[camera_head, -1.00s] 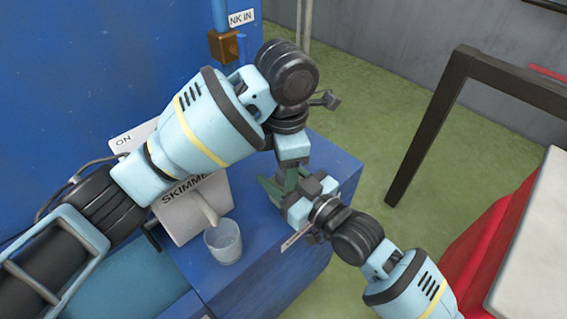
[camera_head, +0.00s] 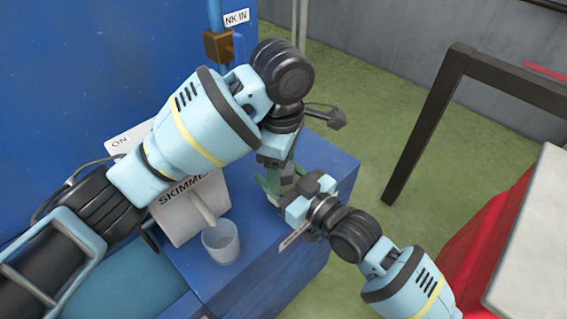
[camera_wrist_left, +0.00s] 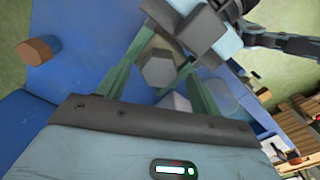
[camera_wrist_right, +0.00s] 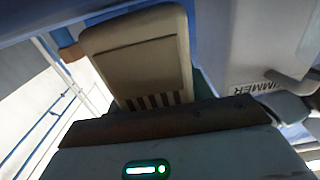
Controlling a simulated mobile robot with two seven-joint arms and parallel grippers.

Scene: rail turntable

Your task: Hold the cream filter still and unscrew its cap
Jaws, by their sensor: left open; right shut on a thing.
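The filter is mostly hidden in the head view. In the right wrist view a large beige ribbed block (camera_wrist_right: 137,62), which appears to be the cream filter, fills the space ahead of my right gripper. My right gripper (camera_head: 283,200) is shut on it at the blue bench's right side; its fingertips are largely hidden. A grey-beige hexagonal piece, apparently the cap (camera_wrist_left: 159,71), shows between the green fingers of my left gripper (camera_wrist_left: 165,72). My left gripper also shows in the head view (camera_head: 274,183), pointing down from above, open, with its fingers around the cap; contact cannot be told.
A clear glass (camera_head: 221,243) stands on the blue bench (camera_head: 262,262), left of my right gripper. A sloped SKIMMER sign (camera_head: 187,222) and a blue pipe with a brown block (camera_head: 218,46) are close to my left arm. A dark frame (camera_head: 425,130) and red-sided table stand right.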

